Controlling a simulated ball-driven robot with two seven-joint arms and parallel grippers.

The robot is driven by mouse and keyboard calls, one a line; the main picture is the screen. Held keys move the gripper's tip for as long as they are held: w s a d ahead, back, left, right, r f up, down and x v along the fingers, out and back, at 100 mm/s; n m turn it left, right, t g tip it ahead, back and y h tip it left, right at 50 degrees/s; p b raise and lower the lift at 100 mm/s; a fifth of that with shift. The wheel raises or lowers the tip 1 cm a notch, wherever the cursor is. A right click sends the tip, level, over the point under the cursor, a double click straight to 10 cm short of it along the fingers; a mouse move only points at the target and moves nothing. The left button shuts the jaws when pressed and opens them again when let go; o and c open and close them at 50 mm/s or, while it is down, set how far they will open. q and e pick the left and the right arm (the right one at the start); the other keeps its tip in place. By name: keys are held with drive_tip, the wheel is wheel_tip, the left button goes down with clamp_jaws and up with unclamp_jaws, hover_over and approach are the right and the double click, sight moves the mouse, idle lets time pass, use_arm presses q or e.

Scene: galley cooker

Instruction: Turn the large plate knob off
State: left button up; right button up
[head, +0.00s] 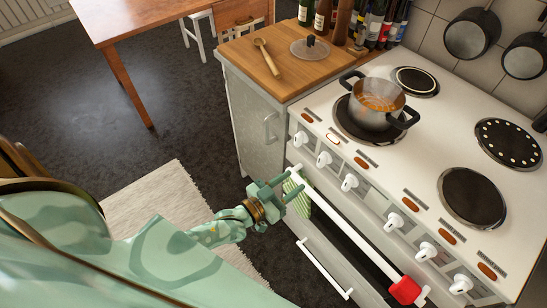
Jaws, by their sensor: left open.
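The white cooker (437,105) has a row of white knobs along its front panel. They include a far-left knob (300,138), a second knob (324,158), a third knob (349,182), and several more to the right. I cannot tell which one is the large plate knob. A steel pot (375,108) with orange contents stands on the front-left plate (347,126). My left gripper (291,190) is open and empty, in front of the cooker and below the left knobs in the picture, by the left end of the white rail. My right gripper is not in view.
A white rail (350,232) with a green striped cloth (302,203) and a red piece (405,290) runs along the cooker front. A wooden counter (245,55) left of the cooker holds a spoon (266,57), a lid (309,48) and bottles (322,18).

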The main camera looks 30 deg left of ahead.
use_arm(q)
drive_tip(key=v, duration=0.5)
drive_tip(key=shift+s+a, duration=0.15)
drive_tip(key=shift+s, duration=0.2)
drive_tip(key=s+a+f+g+y, duration=0.2)
drive_tip(key=s+a+f+g, duration=0.15)
drive_tip(key=s+f, duration=0.45)
drive_tip(key=s+a+f+g+y, duration=0.25)
drive_tip(key=s+f+g, duration=0.2)
drive_tip(key=f, duration=0.85)
drive_tip(key=s+f+g+y, duration=0.1)
drive_tip(key=s+f+g, duration=0.3)
drive_tip(key=s, duration=0.8)
drive_tip(key=s+d+f+g, duration=0.1)
drive_tip(key=s+f+g, duration=0.3)
drive_tip(key=s, duration=0.8)
drive_tip(key=shift+d+f+y, duration=0.2)
drive_tip(key=shift+f+y, duration=0.15)
drive_tip(key=shift+f, duration=0.6)
